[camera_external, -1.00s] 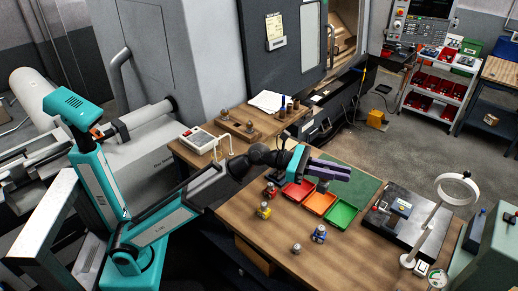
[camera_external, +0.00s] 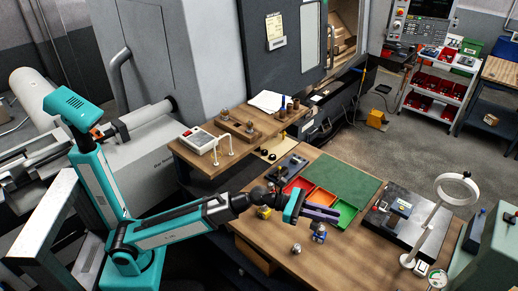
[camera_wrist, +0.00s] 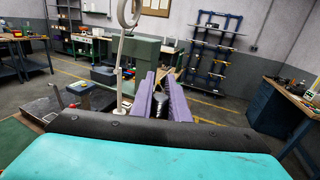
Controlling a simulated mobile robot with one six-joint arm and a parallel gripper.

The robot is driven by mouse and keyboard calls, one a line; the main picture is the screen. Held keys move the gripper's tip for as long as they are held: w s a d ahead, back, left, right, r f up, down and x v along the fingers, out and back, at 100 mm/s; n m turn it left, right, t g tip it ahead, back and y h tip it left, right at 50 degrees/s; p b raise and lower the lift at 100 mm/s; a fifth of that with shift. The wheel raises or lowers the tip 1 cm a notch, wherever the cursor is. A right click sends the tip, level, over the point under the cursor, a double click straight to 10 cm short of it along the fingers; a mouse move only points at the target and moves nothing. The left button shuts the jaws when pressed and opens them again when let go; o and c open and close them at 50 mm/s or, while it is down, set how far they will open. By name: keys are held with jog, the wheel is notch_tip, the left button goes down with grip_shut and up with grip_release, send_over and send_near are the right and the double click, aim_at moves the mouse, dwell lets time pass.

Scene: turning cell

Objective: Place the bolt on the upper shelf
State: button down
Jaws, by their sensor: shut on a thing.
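My gripper (camera_external: 322,212) has purple fingers and hangs over the wooden bench, just right of the yellow-based part and above the blue-based part. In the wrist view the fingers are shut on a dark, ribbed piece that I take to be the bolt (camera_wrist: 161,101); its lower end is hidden. The external view does not show clearly where the bolt ends and the blue-based part begins. A raised wooden shelf (camera_external: 192,151) stands at the back left of the bench, with a lower level holding dark rings. I cannot tell for certain which level is the upper shelf.
A blue-based part (camera_external: 319,238), a yellow-based part (camera_external: 264,212) and a grey metal part (camera_external: 296,249) stand on the bench. Red, orange and green trays (camera_external: 344,213) lie behind the gripper. A ring lamp (camera_external: 456,190) rises at right.

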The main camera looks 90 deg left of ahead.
notch_tip(320, 180, down, 24)
dwell(0.6)
jog(key=shift+w+r, duration=0.1)
jog(key=shift+w, duration=0.05)
jog(key=w+d+f+p, duration=0.1)
jog(key=w+p, duration=0.1)
jog(key=w, duration=1.2)
jog(key=shift+d+f+p, duration=0.15)
jog(key=shift+d+p, duration=0.1)
jog(key=shift+p, duration=0.05)
dwell(0.5)
jog(key=shift+w+d+f+p, duration=0.1)
jog(key=shift+w+f+p, duration=0.25)
jog(key=shift+f, duration=0.5)
jog(key=shift+w+f+p, duration=0.15)
jog(key=shift+w+f, duration=0.35)
jog(key=shift+f, duration=0.3)
jog(key=shift+f, duration=0.2)
jog(key=c, duration=1.7)
grip_release()
